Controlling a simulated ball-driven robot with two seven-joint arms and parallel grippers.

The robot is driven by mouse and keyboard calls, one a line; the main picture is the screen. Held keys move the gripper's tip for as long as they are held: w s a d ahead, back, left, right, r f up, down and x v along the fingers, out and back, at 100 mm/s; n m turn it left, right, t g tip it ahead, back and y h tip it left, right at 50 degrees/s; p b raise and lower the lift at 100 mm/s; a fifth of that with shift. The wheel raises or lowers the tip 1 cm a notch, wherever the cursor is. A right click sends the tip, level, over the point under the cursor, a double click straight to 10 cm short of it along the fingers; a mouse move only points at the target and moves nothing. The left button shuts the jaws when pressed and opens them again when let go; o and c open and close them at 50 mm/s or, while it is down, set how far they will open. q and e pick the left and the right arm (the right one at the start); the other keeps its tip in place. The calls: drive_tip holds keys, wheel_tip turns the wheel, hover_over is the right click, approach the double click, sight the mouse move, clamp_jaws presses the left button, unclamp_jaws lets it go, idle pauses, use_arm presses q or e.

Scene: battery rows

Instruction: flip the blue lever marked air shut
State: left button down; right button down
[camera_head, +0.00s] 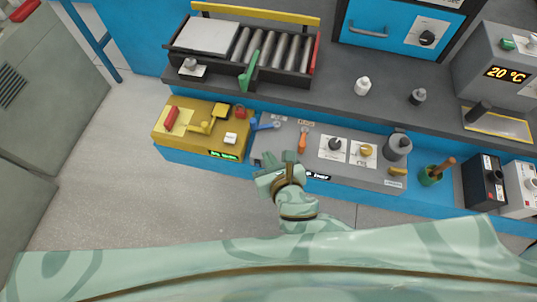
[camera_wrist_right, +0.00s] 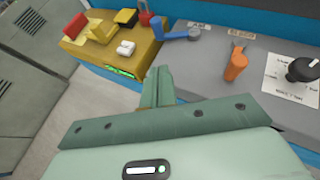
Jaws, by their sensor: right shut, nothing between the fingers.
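The blue lever (camera_head: 262,126) sits at the left end of the grey panel (camera_head: 322,180). In the right wrist view the blue lever (camera_wrist_right: 174,36) points left from its round grey pivot, beside a small label that seems to read AIR (camera_wrist_right: 199,25). My right gripper (camera_head: 289,157) is over the front edge of the panel, apart from the lever and nearer to me. In the right wrist view its fingers (camera_wrist_right: 158,86) are together, with nothing between them, below the lever in the picture. My left gripper is not in view.
An orange lever (camera_head: 302,142) stands right of the blue one, followed by two knobs on white plates (camera_head: 334,147). A yellow box (camera_head: 175,138) with a red lever and a padlock (camera_head: 240,112) adjoins on the left. A roller conveyor (camera_head: 265,52) lies behind.

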drive_tip(key=b, duration=0.3)
approach(255, 128)
drive_tip(key=f, duration=0.1)
drive_tip(key=w+f, duration=0.2)
drive_tip(key=shift+a+f, duration=0.25)
drive_tip(key=shift+a, duration=0.15)
drive_tip(key=shift+w+a+r, duration=0.1)
drive_tip(key=shift+w+a, duration=0.05)
drive_tip(key=shift+w, duration=0.4)
drive_tip(key=shift+w+a+r, duration=0.1)
drive_tip(key=shift+w+a, duration=0.05)
drive_tip(key=shift+w, duration=0.4)
drive_tip(key=shift+w+a+r, duration=0.1)
drive_tip(key=shift+w+a, duration=0.05)
drive_tip(key=shift+w, duration=0.4)
